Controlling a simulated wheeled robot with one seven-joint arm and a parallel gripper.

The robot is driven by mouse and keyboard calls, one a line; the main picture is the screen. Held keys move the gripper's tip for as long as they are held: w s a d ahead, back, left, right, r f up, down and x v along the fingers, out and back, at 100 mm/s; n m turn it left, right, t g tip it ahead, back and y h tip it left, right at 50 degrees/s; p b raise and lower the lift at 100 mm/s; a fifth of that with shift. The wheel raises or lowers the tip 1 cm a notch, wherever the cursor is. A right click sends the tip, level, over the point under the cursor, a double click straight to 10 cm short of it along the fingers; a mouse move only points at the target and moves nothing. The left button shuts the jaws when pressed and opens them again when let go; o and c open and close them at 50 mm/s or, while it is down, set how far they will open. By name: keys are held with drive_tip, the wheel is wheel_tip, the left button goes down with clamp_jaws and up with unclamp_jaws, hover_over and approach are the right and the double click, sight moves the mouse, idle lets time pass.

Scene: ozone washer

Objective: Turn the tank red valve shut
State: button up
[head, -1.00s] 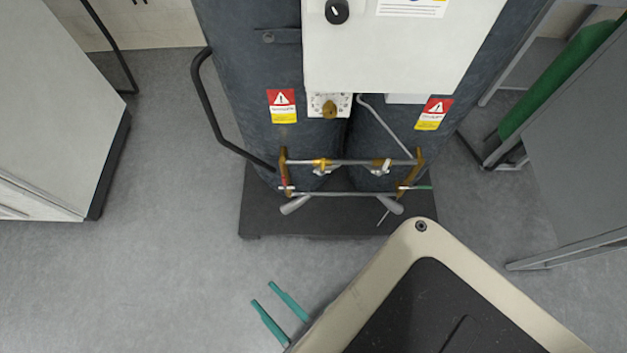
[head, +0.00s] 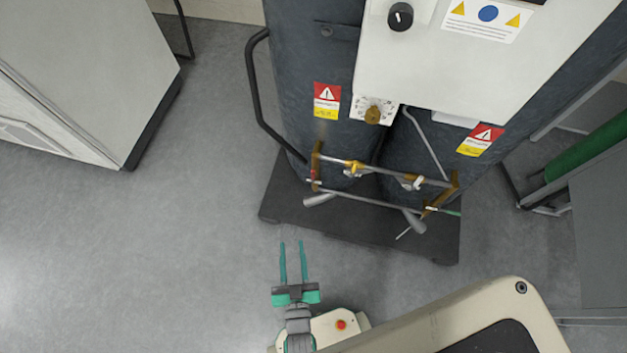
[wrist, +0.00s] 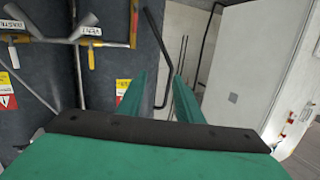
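A small red part (head: 313,174), perhaps the red valve, sits at the left end of the pipe frame low on the dark tanks. A small red patch also shows at the brass end piece (wrist: 134,16) in the wrist view. It is too small to tell the valve's position. My gripper (head: 292,245) has two thin teal fingers. They are apart with nothing between them, below and slightly left of the pipe frame, not touching it. In the wrist view my gripper (wrist: 159,76) is also open and empty, with the pipework to its upper left.
Dark tanks (head: 310,60) stand on a black base plate (head: 285,190). A bent black handle (head: 259,100) sticks out at their left. A white control box (head: 440,70) overhangs the pipes. A white cabinet (head: 90,75) stands left. Floor between cabinet and base (head: 190,220) is clear.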

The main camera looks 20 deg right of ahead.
drive_tip(key=w+d+f+m+h, duration=0.1)
drive_tip(key=w+d+f+h, duration=0.1)
drive_tip(key=w+d+f, duration=0.45)
drive_tip(key=h, duration=0.1)
approach(313, 176)
drive_tip(key=x, duration=0.8)
drive_tip(key=shift+w+f, duration=0.1)
drive_tip(key=shift+f, duration=0.1)
clamp_jaws()
